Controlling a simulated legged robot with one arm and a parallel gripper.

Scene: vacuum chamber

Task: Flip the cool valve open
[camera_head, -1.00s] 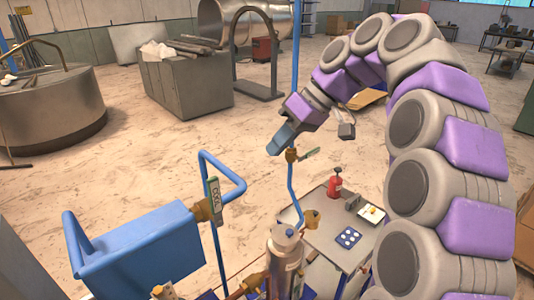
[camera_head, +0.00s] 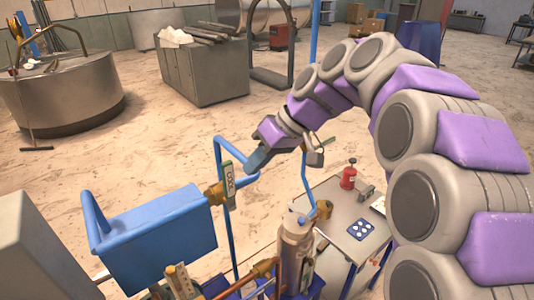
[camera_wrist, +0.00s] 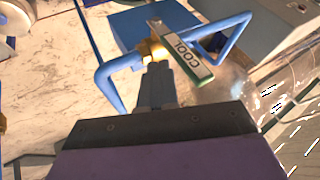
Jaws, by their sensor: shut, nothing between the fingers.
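The cool valve has a brass body (camera_head: 214,193) on a blue pipe and a flat handle (camera_head: 228,184) with a white label. In the head view the handle stands about upright. In the wrist view the label on the handle (camera_wrist: 181,50) reads "COOL", and the handle lies slantwise in front of the brass body (camera_wrist: 152,50). My gripper (camera_head: 254,164) is shut and empty, just right of the handle in the head view. In the wrist view its fingertips (camera_wrist: 159,72) are close to the handle and brass body; I cannot tell whether they touch.
A blue box (camera_head: 160,245) stands left of the valve. The blue pipe (camera_head: 218,150) loops around behind it. A grey cylinder (camera_head: 296,245) and brass fittings stand below. Open floor lies behind.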

